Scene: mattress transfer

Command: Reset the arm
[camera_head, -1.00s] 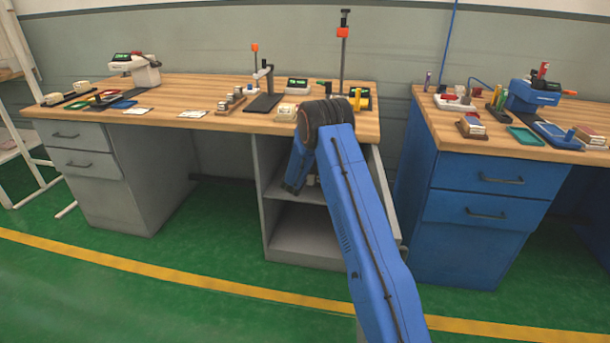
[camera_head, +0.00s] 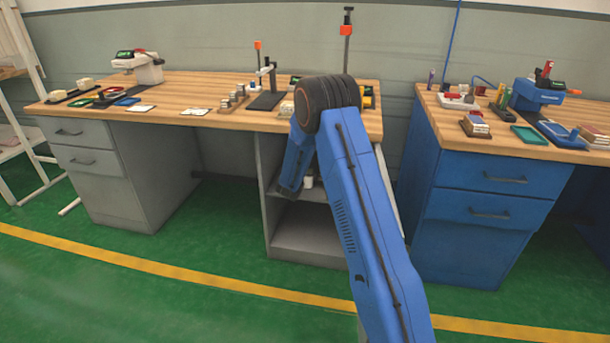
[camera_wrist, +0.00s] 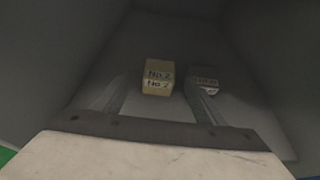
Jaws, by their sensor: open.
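My blue arm (camera_head: 365,220) rises in front of the grey workbench, bends at a dark elbow joint, and its forearm (camera_head: 294,160) points down into the open grey cabinet under the bench. My gripper (camera_wrist: 156,102) is open, its pale fingers apart inside a dim grey compartment. A yellowish block marked "No 2" (camera_wrist: 158,76) shows between the fingers in the wrist view; I cannot tell whether they reach around it. A greyish labelled block (camera_wrist: 204,80) lies to its right, near the right finger. In the head view the gripper is mostly hidden by the arm and cabinet.
The open cabinet (camera_head: 300,240) has close side walls and a shelf. The wooden benchtop (camera_head: 205,90) above carries small devices, trays and a stand. A blue bench (camera_head: 480,190) stands to the right. Green floor (camera_head: 150,290) with a yellow line is clear in front.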

